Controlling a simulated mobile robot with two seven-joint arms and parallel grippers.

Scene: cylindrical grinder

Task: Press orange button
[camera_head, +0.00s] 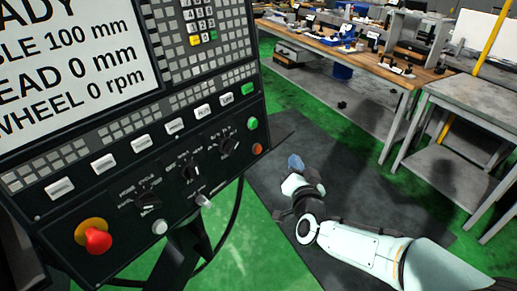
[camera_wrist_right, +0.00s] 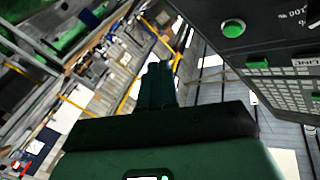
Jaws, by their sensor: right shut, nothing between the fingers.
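The orange button (camera_head: 257,148) is a small round button at the lower right corner of the black control panel (camera_head: 110,215). A green button (camera_head: 252,123) sits just above it and also shows in the wrist view (camera_wrist_right: 233,28). My right gripper (camera_head: 296,163) is to the right of the orange button in the head view, apart from the panel. In the wrist view its fingers (camera_wrist_right: 158,80) are shut together and empty, with the panel on the right. The orange button does not show in the wrist view. My left gripper is not in view.
A large red knob (camera_head: 97,240) on a yellow base, several switches and white buttons fill the panel's lower part, below a display (camera_head: 75,60). A workbench (camera_head: 370,55) and grey table (camera_head: 475,100) stand behind. Space between panel and gripper looks clear.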

